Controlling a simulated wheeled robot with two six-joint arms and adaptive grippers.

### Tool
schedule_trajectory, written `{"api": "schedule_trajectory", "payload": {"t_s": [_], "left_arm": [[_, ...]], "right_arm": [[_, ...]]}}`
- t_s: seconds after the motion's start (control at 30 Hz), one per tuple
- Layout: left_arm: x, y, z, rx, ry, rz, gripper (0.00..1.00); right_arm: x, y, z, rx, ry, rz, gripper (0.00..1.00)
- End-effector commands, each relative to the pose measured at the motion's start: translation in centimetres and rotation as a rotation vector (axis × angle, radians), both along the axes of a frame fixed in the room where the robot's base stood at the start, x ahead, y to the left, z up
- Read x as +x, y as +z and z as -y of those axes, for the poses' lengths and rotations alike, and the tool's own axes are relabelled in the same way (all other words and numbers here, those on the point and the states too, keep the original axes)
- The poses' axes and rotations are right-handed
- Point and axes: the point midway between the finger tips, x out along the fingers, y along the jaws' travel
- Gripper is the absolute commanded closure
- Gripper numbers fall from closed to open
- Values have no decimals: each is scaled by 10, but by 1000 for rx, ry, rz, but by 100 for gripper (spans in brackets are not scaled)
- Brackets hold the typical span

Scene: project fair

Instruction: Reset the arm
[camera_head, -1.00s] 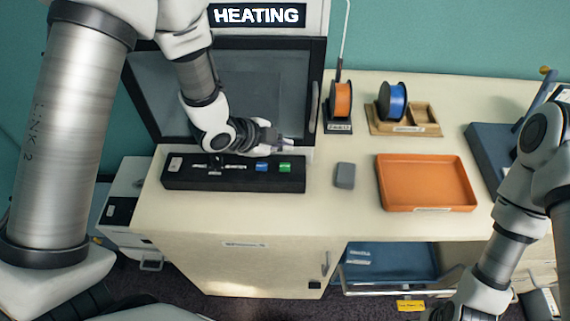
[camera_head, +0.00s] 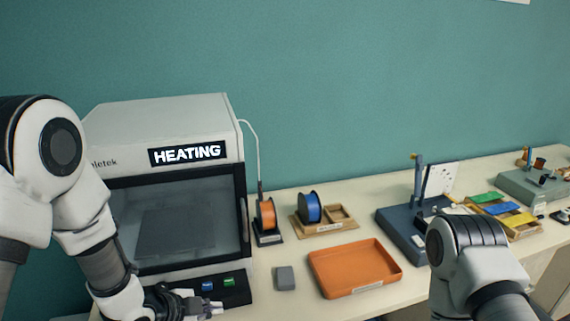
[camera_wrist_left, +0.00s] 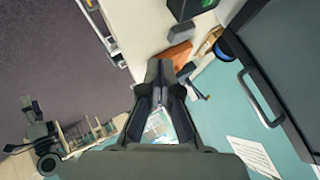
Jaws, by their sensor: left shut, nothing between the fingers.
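My left gripper (camera_head: 190,303) is low in front of the 3D printer, over its black button panel (camera_head: 236,290). In the left wrist view the left gripper's fingers (camera_wrist_left: 158,72) meet at the tips, with nothing held. My left arm comes in from the left edge and hides part of the printer and panel. My right arm shows at the lower right, but its gripper is out of view. The printer (camera_head: 165,130) has a closed dark glass door and a sign (camera_head: 187,153) reading HEATING. A blue and a green button show on the panel.
An orange tray (camera_head: 355,268) and a small grey block (camera_head: 285,278) lie on the cream table. Behind them stand an orange spool (camera_head: 266,214) and a blue spool (camera_head: 309,207) on a wooden holder. A dark blue device (camera_head: 402,235) and colored bins (camera_head: 500,208) are further right.

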Motion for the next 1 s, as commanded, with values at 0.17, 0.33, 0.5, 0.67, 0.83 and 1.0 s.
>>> {"api": "schedule_trajectory", "payload": {"t_s": [0.17,0.33,0.5,0.67,0.83,1.0], "left_arm": [[-14,-35,0,-2,1,-59,100],[-35,-74,-1,-3,8,-137,100],[-69,-126,-7,-3,58,-255,100],[-120,-187,-20,-7,205,-433,100],[-216,-261,-54,0,646,-749,100],[-266,-263,-94,-35,1309,-875,100]], "right_arm": [[0,-8,0,0,0,1,48],[0,-16,0,0,0,1,48],[0,-26,0,0,0,1,48],[0,-39,0,0,0,0,48],[0,-58,0,0,0,0,48],[0,-56,0,0,0,0,48]]}}
